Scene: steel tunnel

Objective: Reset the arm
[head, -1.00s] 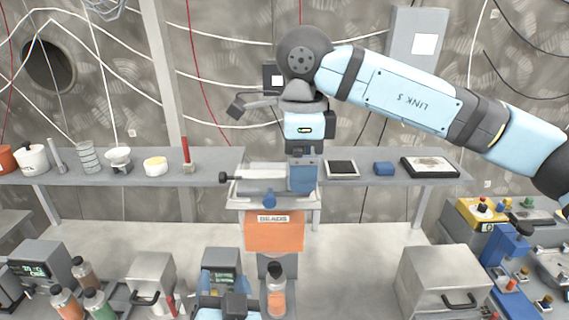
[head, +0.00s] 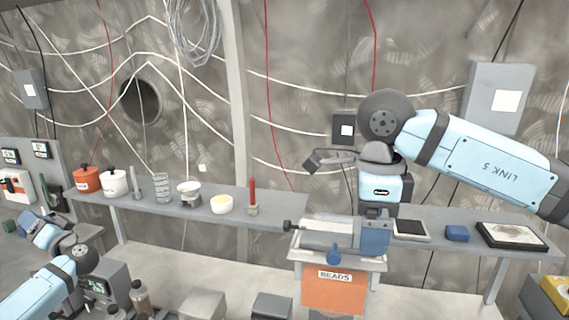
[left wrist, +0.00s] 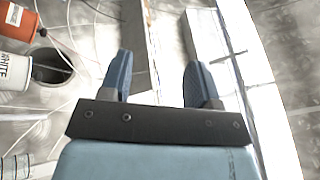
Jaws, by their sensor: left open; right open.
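My left arm enters the head view at the lower left. Its small, partly unclear left gripper (head: 42,230) is left of the bench pots. In the left wrist view the left gripper (left wrist: 160,82) has two blue fingers well apart, with nothing between them. My right arm comes in from the right, its wrist bent down over the bench. The right gripper (head: 377,210) points down just above the blue end of a grey clamp-like device (head: 328,232). Its fingertips are hard to make out, and I cannot tell whether they touch the device.
The narrow bench (head: 275,213) carries an orange pot (head: 86,179), a white pot (head: 113,183), a glass, small bowls and a red stick (head: 252,193). Right of the device lie a dark tray (head: 411,228), a blue block (head: 457,233) and a framed panel (head: 512,236).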

